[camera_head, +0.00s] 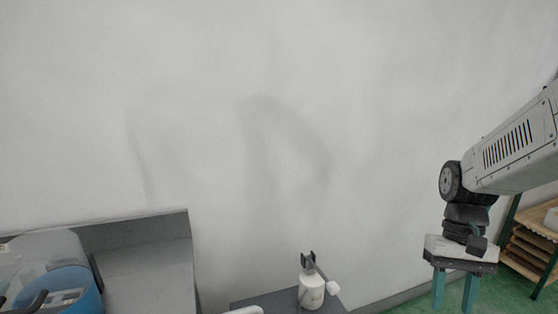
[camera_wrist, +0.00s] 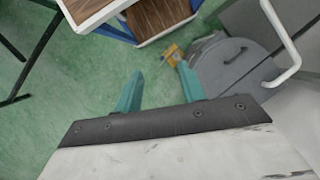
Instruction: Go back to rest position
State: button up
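My gripper (camera_head: 454,298) hangs at the right of the head view, pointing down at the end of my arm. Its two teal fingers are apart with nothing between them. The wrist view also shows the gripper (camera_wrist: 159,84) with the fingers spread over the green floor. The lower ends of the fingers are cut off by the head view's bottom edge. No tray is held.
A rack with wooden trays (camera_head: 530,248) stands right of my gripper. A white bottle-like sprayer (camera_head: 312,291) stands on a grey surface (camera_head: 270,303). A blue machine (camera_head: 70,288) is at lower left. A round grey lid (camera_wrist: 235,70) lies below, beside a pale wall (camera_head: 250,120).

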jog(key=s+a+r+n+t+h, duration=0.1)
jog(key=s+a+r+n+t, duration=0.2)
jog(key=s+r, duration=0.6)
jog(key=s+a+t, duration=0.1)
jog(key=a+t, duration=0.1)
jog(key=a, duration=0.1)
jog(key=shift+a+t+h, duration=0.3)
jog(key=shift+a, duration=0.05)
